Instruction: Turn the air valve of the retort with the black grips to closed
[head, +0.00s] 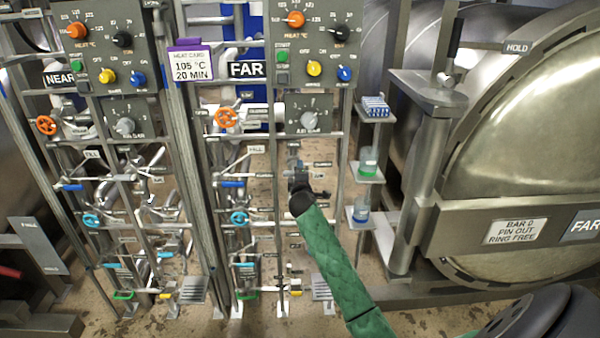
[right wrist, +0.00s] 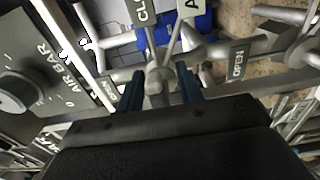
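My right gripper (head: 298,178) reaches in front of the FAR pipe rack, below its AIR BAR dial (head: 309,121). In the right wrist view its two dark fingers (right wrist: 160,86) stand on either side of a grey valve part (right wrist: 160,78). Narrow gaps seem to show beside this part, so the fingers look open around it. In the head view my gripper hides much of this valve. My left gripper is not in view.
The NEAR rack (head: 60,79) stands at left, beside the FAR sign (head: 247,69). Small shelves with bottles (head: 368,162) stand right of my gripper. Pipes crowd my gripper.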

